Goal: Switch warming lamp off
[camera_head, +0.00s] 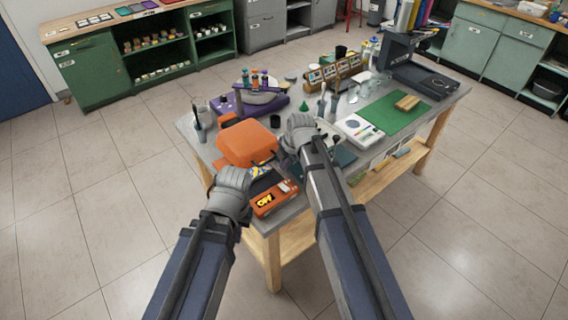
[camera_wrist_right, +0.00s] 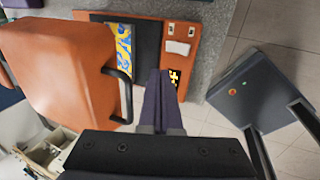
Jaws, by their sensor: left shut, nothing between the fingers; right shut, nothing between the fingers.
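No thing is plainly recognisable as a warming lamp. An orange press-like device (camera_head: 246,141) with a raised lid stands at the table's near left corner. Its front panel (camera_head: 275,198) carries a dark display with yellow marks, which I cannot read surely. In the right wrist view, the panel (camera_wrist_right: 181,29) shows a white switch-like part, two small fittings and the display. My right gripper (camera_wrist_right: 160,72) is shut and empty, over the device's base beside the display. In the head view, it (camera_head: 291,152) is right of the lid. My left gripper (camera_head: 244,170) is shut, near the device's left front.
The lid's black handle (camera_wrist_right: 119,92) sticks out near my right gripper. A blue and yellow patterned piece (camera_wrist_right: 123,45) lies on the base. A white scale-like device (camera_head: 359,130) and a green mat (camera_head: 394,114) lie farther right. Floor is open left of the table.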

